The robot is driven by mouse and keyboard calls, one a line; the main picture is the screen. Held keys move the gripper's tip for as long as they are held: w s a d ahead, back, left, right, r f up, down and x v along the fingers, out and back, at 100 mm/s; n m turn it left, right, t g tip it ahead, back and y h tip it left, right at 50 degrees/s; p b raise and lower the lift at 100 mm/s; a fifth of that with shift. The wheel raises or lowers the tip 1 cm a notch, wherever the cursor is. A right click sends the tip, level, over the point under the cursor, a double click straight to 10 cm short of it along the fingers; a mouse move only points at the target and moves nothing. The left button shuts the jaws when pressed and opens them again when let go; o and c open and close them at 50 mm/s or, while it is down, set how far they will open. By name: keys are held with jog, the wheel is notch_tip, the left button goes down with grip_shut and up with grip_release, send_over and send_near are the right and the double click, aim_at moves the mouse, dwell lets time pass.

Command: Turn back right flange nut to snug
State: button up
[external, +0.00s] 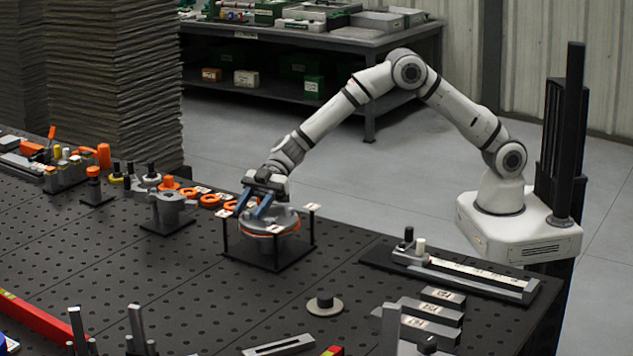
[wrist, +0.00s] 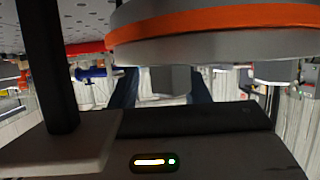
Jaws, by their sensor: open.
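The round grey flange (external: 284,216) with an orange band (external: 262,230) sits in a black post stand (external: 262,263) on the bench. In the wrist view the flange's grey rim (wrist: 220,48) and orange band (wrist: 215,25) fill the upper right. My gripper (external: 253,208) is at the left side of the flange, its two blue fingers apart and pointing down. The fingers also show in the wrist view (wrist: 162,92), with a grey block-like shape (wrist: 171,80) between them. I cannot tell whether it is touched or what it is. The back right nut cannot be made out.
Corner posts with small white labels (external: 312,207) surround the flange, and a dark post (wrist: 45,70) stands close at left in the wrist view. Orange rings (external: 210,200) and a grey vise-like part (external: 168,212) lie to the left. A grey disc (external: 324,305) lies in front.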

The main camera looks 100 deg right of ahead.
jog(key=shift+c, duration=0.4)
grip_shut()
